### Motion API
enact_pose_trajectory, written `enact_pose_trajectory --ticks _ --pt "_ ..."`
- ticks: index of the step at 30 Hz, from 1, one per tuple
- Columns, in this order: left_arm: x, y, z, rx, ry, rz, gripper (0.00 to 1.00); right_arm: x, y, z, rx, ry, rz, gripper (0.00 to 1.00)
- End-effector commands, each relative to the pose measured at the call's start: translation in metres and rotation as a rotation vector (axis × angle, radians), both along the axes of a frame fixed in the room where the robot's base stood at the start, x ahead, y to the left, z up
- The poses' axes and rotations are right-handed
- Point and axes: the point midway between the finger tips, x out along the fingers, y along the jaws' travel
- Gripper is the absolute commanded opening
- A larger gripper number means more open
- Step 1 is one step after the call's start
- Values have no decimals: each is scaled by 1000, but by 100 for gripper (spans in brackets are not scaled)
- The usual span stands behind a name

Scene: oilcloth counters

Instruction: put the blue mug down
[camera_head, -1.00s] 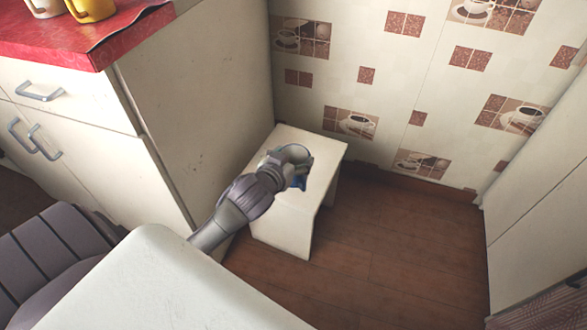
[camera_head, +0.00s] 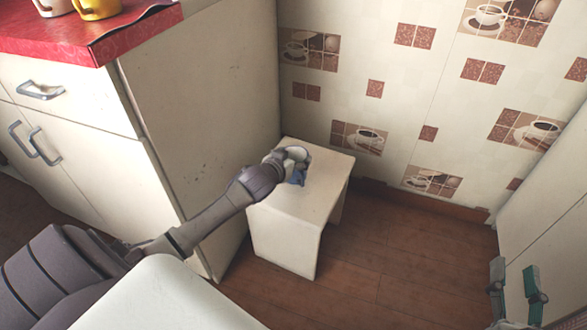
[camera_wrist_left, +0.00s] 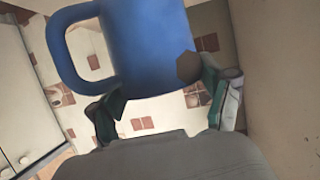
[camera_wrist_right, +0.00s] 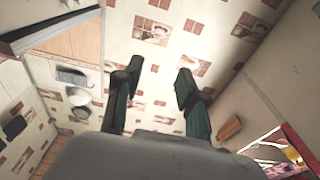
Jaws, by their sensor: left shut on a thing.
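The blue mug (camera_wrist_left: 140,45) fills the upper middle of the left wrist view, its handle to the left. My left gripper (camera_wrist_left: 160,100) is shut on the mug. In the head view the left gripper (camera_head: 290,160) is over the white stool (camera_head: 300,205), and only a small blue part of the mug (camera_head: 297,177) shows. Whether the mug touches the stool top I cannot tell. My right gripper (camera_head: 515,292) is at the lower right of the head view. It is open and empty in the right wrist view (camera_wrist_right: 155,90).
A white cabinet (camera_head: 195,110) stands left of the stool, with a red-covered counter (camera_head: 95,45) holding a yellow mug (camera_head: 97,8) and a white mug (camera_head: 52,7). The tiled wall (camera_head: 400,90) is behind the stool. Wooden floor (camera_head: 390,260) is free to its right.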

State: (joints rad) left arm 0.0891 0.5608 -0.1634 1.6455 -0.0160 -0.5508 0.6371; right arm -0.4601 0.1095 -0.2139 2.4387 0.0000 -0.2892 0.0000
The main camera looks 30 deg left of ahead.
Motion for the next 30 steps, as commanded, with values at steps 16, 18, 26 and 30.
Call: enact_pose_trajectory --ticks 16,18,26,30 --pt "0 -1 -35 1 -1 -1 31 -21 5 68 115 -419 24 40" --pt "0 -1 -36 1 -2 -1 31 -23 5 71 119 -435 25 40" --pt "0 -1 -36 1 -1 -1 31 -23 5 71 120 -437 25 40" --pt "-1 -1 -39 0 1 -1 86 -24 5 73 124 -450 26 40"
